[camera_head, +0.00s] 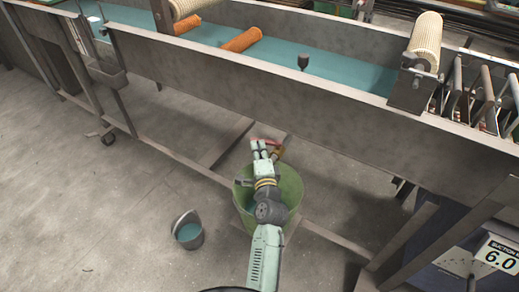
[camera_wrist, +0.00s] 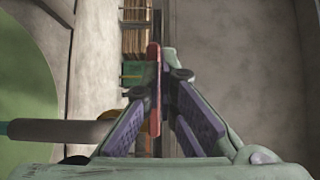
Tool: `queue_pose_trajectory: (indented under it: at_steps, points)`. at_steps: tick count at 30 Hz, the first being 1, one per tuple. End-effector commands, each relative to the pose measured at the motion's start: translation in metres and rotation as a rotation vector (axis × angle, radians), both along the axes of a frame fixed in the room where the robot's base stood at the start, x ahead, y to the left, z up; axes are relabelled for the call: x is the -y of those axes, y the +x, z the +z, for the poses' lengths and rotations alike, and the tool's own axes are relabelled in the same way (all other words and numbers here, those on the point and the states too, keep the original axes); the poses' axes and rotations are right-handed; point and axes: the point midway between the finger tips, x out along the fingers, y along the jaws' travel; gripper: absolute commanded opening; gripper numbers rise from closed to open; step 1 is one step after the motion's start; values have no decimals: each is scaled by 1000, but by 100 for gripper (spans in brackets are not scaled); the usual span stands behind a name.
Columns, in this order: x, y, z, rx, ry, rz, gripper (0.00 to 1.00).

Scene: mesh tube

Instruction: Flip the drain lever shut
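The drain lever, a thin red handle (camera_head: 264,140), sits at a small brass valve (camera_head: 278,151) under the long trough. In the wrist view the red lever (camera_wrist: 154,85) stands upright in the picture and overlaps the left finger near its tip. My gripper (camera_head: 261,147) is at the valve, above the green bucket. In the wrist view its purple-padded fingers (camera_wrist: 164,78) converge, with their tips close together beside the lever. The lever covers part of the left fingertip, and I cannot tell whether they touch. The brass part is mostly hidden behind the left finger.
The green bucket (camera_head: 287,186) stands below my gripper, with a small grey pail (camera_head: 187,231) to its left. The metal trough (camera_head: 240,92) and its frame rails run across above. Open concrete floor (camera_head: 90,210) lies at left.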

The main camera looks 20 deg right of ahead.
Motion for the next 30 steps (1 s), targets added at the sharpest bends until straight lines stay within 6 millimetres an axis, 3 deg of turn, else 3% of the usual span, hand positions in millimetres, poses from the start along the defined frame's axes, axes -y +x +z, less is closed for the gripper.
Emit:
queue_pose_trajectory:
  at_steps: [12,30]
  points:
    - [0,18,-1,-3,0,11,0]
    - [1,21,-2,-3,0,9,0]
